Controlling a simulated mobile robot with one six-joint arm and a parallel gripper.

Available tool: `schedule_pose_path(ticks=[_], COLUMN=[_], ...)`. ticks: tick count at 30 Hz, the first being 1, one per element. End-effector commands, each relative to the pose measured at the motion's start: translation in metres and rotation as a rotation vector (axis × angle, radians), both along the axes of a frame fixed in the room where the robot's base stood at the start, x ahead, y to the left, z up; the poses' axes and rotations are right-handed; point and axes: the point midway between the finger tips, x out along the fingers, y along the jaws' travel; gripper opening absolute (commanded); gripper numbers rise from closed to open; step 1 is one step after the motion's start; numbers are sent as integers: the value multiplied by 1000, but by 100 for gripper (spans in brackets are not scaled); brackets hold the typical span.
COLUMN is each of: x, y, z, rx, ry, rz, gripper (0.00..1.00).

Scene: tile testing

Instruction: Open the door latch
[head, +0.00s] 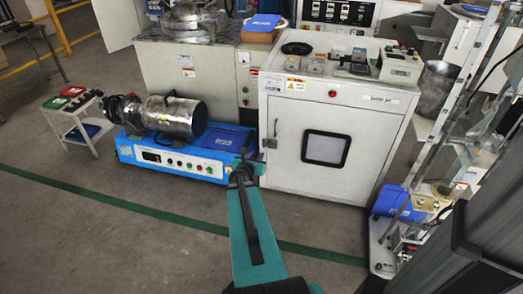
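A white oven-like cabinet (386,150) stands right of the centre. Its front door (290,172) has a dark square window (326,148) and looks closed. A small metal latch (270,143) sits on the door's left side, with a thin upright handle. My teal arm reaches up from the bottom edge. My gripper (243,166) is in front of the blue machine's right end, below and left of the latch in the picture. It appears apart from the latch. Its fingers are small and dark, and I cannot tell whether they are open.
A blue machine (165,157) with a metal cylinder (172,115) stands left of the cabinet. Instruments, including a meter box (401,67), sit on the cabinet top. A metal frame (462,140) stands at right. The floor (130,235) at front left is clear.

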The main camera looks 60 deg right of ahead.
Motion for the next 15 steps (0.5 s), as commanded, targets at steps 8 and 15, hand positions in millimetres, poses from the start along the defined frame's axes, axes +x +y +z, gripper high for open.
schedule_pose_path(ticks=[8, 15], x=[8, 14], y=[-24, -45], z=[-11, -20], rx=[0, 0], ry=[-1, 0], rz=[-1, -1], gripper=[23, 23])
